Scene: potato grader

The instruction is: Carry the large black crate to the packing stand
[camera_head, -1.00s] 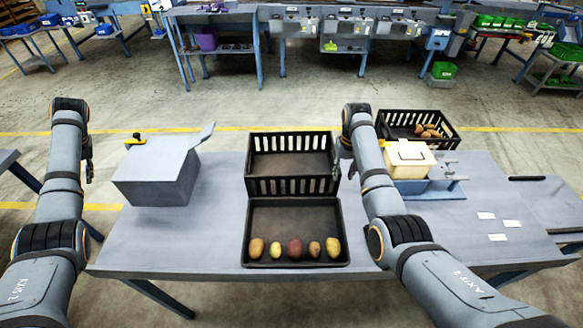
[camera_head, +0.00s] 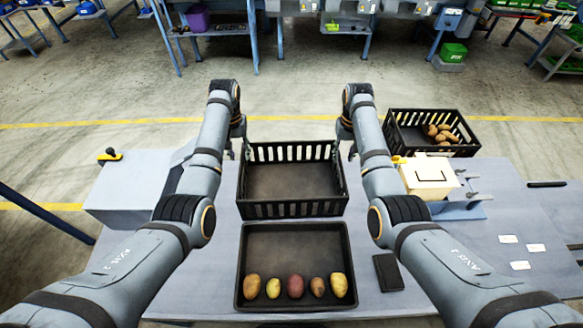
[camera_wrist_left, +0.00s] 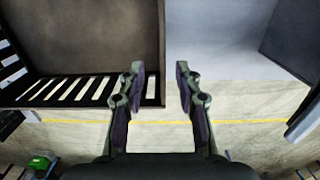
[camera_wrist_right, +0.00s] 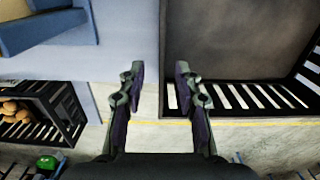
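The large black crate (camera_head: 292,208), slatted and empty, sits on the grey table behind a shallow tray. My left gripper (camera_head: 238,150) is at its left side, and my right gripper (camera_head: 346,150) is at its right side. In the left wrist view the crate's side wall (camera_wrist_left: 160,40) lies between the open fingers (camera_wrist_left: 160,78). In the right wrist view the opposite side wall (camera_wrist_right: 162,40) lies between the open fingers (camera_wrist_right: 160,78). Contact cannot be told. I cannot tell which surface is the packing stand.
The shallow black tray (camera_head: 295,238) holds several potatoes in a row. A grey box (camera_head: 125,185) stands left. A cream-topped device (camera_head: 428,178) stands right, and another black crate (camera_head: 400,137) with potatoes is behind it. A dark slab (camera_head: 388,272) lies beside the tray.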

